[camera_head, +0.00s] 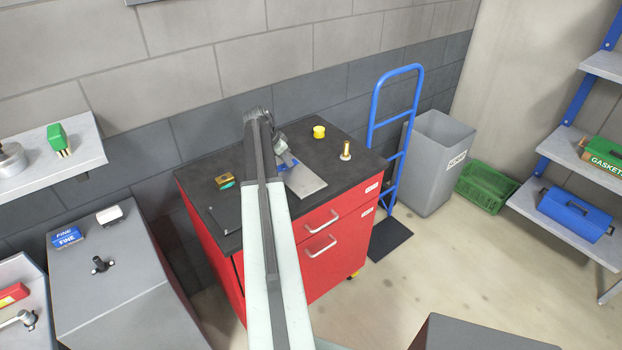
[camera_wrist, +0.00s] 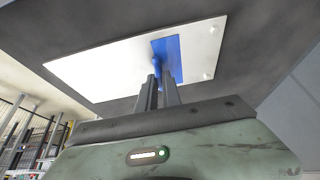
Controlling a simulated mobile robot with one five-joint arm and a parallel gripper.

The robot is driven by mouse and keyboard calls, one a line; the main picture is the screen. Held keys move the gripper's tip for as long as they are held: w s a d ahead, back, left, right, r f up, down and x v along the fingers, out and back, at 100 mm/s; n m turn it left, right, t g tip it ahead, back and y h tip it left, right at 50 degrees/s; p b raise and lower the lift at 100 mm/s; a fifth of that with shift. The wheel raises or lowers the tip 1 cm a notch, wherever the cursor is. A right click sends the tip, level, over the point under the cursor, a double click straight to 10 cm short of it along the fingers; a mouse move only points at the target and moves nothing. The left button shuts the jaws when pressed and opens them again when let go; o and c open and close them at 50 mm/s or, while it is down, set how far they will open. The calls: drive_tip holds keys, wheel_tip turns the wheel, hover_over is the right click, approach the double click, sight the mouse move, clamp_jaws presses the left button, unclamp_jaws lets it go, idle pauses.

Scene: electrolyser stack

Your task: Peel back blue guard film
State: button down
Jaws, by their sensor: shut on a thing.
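A pale flat plate (camera_head: 307,183) lies on the dark top of the red cabinet, partly hidden by my arm. The blue guard film (camera_head: 288,163) covers a small part of it near one end. In the wrist view the film (camera_wrist: 174,56) is a blue rectangle on the pale plate (camera_wrist: 105,68), with a small tab standing out at its edge. My gripper (camera_wrist: 160,79) is shut on that tab, its two fingers close together. Most of the film looks flat on the plate.
On the red cabinet (camera_head: 318,245), a yellow round piece (camera_head: 319,131) and a brass post on a white base (camera_head: 346,150) stand right of the plate. A small gold-and-teal block (camera_head: 225,181) and a dark flat panel (camera_head: 226,218) lie left of my arm.

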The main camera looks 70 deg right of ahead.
drive_tip(key=shift+w+d, duration=0.35)
drive_tip(key=shift+w, duration=0.25)
drive_tip(key=shift+w+d, duration=0.25)
drive_tip(key=shift+w, duration=0.15)
drive_tip(key=shift+w+d, duration=0.4)
drive_tip(key=shift+w, duration=0.2)
drive_tip(key=c, duration=1.3)
unclamp_jaws()
wheel_tip(320, 180, up, 7)
drive_tip(key=p, duration=0.7)
